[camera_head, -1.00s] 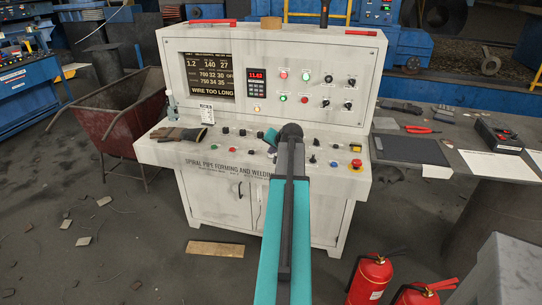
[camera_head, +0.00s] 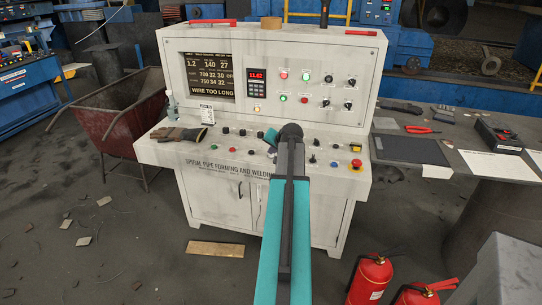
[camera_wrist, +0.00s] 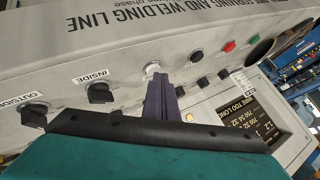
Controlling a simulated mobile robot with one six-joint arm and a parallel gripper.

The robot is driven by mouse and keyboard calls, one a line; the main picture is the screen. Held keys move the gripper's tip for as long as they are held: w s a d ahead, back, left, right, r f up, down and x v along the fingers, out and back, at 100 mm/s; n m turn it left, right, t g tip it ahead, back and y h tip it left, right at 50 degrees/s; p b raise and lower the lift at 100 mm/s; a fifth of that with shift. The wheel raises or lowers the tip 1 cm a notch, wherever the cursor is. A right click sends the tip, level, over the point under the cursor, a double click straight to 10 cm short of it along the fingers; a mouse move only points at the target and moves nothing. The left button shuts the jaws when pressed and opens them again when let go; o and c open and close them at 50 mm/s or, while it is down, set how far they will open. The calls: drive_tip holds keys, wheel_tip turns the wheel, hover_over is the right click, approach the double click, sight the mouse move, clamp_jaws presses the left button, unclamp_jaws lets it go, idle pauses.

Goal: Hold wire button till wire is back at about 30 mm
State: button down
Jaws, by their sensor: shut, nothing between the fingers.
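The white control console (camera_head: 250,180) stands in front of me with its sloped button panel. My gripper (camera_wrist: 154,78) is shut; its dark fingertips reach a pale round button (camera_wrist: 151,68) on the panel and look in contact with it. How far the button is pressed I cannot tell. In the head view my arm hides much of that spot. The screen (camera_head: 208,76) reads WIRE TOO LONG, with a bottom row that looks like 750 34 32. It also shows in the wrist view (camera_wrist: 252,118).
Black selector knobs marked INSIDE (camera_wrist: 100,92) and OUTSIDE (camera_wrist: 34,113) sit beside the button. A red emergency stop (camera_head: 356,164) is at the panel's right, gloves (camera_head: 180,134) at its left. Fire extinguishers (camera_head: 371,276) stand front right; a rusty cart (camera_head: 115,115) stands left.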

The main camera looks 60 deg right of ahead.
idle(0.5)
drive_tip(key=shift+r+p, duration=0.45)
drive_tip(key=shift+r, duration=0.35)
drive_tip(key=shift+r+p, duration=1.4)
drive_tip(key=shift+r, duration=1.15)
drive_tip(key=shift+w+f, duration=0.1)
idle(1.1)
